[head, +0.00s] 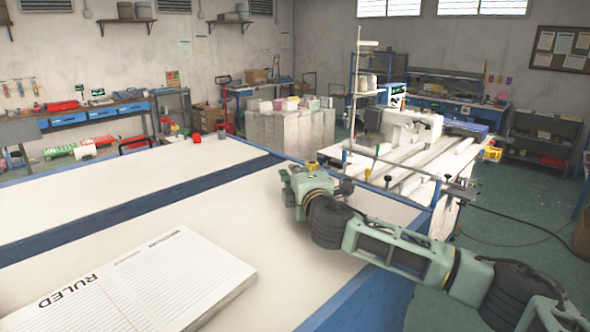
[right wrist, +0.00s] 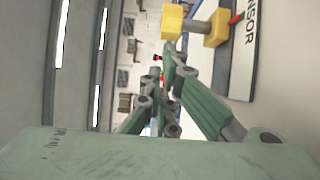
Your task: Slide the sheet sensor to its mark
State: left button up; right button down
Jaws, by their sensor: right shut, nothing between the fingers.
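In the right wrist view, a white plate lettered "SENSOR" (right wrist: 243,55) with a grey border lies at the upper right. Beside it is a yellow part (right wrist: 217,28) joined by a grey shaft to a second yellow block, with a small red piece by the plate. My right gripper (right wrist: 168,62) is shut and empty, its fingertips close to the yellow part; I cannot tell whether they touch. In the head view my right gripper (head: 297,181) is over the right end of the near white table, hiding what is behind it. My left gripper is not in view.
The white table (head: 290,232) has a blue edge and carries a pad lettered "RULED" (head: 150,285). A sewing machine (head: 408,124) stands on a bench beyond my right arm, with a rail and posts. Stacked pale material (head: 290,130) stands behind. The table's middle is clear.

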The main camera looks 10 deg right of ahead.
jog(key=shift+a, duration=0.15)
jog(key=shift+w+d, duration=0.2)
jog(key=shift+d, duration=0.35)
